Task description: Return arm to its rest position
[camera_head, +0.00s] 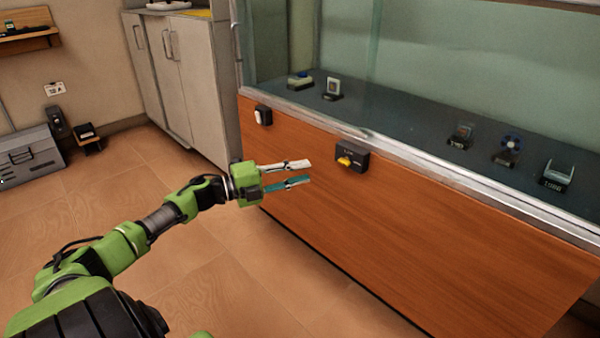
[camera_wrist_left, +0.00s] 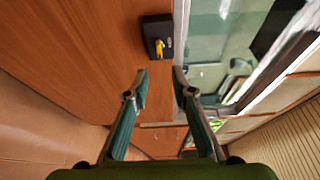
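My left arm (camera_head: 160,217) is green and black and stretches from the lower left toward the wooden front of the display case. My left gripper (camera_head: 305,173) is open and empty in front of that wooden panel. Its two fingers stand apart in the left wrist view (camera_wrist_left: 158,80), with nothing between them. A black box with a yellow knob (camera_head: 350,158) is mounted on the panel, a little to the right of the fingertips. It also shows beyond the fingers in the left wrist view (camera_wrist_left: 157,38). My right gripper is not in view.
The display case (camera_head: 430,235) has a glass top part with several small exhibits inside. A grey cabinet (camera_head: 185,75) stands behind. A grey case (camera_head: 30,155) lies at left. The tiled floor (camera_head: 210,290) below my arm is clear.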

